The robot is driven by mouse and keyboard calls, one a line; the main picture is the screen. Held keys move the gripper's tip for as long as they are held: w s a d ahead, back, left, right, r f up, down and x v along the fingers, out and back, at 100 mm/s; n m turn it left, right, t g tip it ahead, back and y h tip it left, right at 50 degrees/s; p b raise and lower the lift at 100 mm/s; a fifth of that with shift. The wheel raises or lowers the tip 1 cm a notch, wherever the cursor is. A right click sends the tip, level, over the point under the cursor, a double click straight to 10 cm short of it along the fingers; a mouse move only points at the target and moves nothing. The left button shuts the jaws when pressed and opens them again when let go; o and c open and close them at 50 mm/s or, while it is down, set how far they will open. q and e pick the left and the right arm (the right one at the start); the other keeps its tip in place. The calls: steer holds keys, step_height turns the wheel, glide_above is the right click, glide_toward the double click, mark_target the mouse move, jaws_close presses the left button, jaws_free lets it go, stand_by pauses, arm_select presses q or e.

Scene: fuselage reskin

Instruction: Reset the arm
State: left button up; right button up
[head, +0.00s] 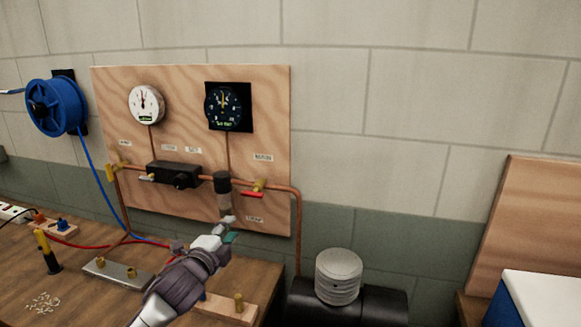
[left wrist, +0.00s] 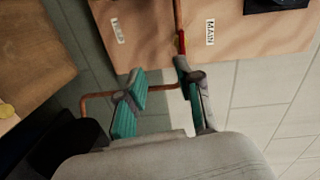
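My left gripper (head: 229,229) is in front of the lower part of the wooden gauge board (head: 185,95). In the left wrist view its two teal-padded fingers (left wrist: 158,92) stand apart, with no object held between them. A red valve handle (head: 252,194) on the copper pipe is just above the gripper in the head view. The red handle also shows past one finger in the left wrist view (left wrist: 181,43). I cannot tell whether that finger touches the handle. My right gripper is in neither view.
The board carries a white gauge (head: 146,104), a dark dial (head: 227,107) and a black regulator (head: 174,174). A blue hose reel (head: 55,106) hangs at left. The workbench (head: 85,290) holds a metal plate (head: 117,271) and a screwdriver (head: 47,252). A ribbed compressor head (head: 338,275) stands right of it.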

arm_select(q)
steer(key=s+d+f+n+g+y, duration=0.2)
steer(key=s+f+n+g, duration=0.55)
steer(key=s+f, duration=1.05)
steer(key=s+a+f+n+g, duration=0.1)
steer(key=s+f+n+g, duration=0.15)
steer(key=s, duration=0.55)
steer(key=s+f+n+g, duration=0.1)
steer(key=s+n, duration=0.2)
steer(key=s, duration=0.6)
steer(key=s+a+f+n+g, duration=0.1)
steer(key=s+f+n+g, duration=0.15)
steer(key=s, duration=0.55)
step_height(320, 180, down, 28)
steer(key=s+f+g+b, duration=0.1)
steer(key=s+b, duration=0.1)
steer(key=s, duration=0.1)
steer(key=s+a+f+g+y+b, duration=0.1)
steer(key=s+a+f, duration=0.2)
steer(key=s+f, duration=1.2)
steer(key=shift+s+f+n, duration=0.3)
steer(key=shift+f+n, duration=0.05)
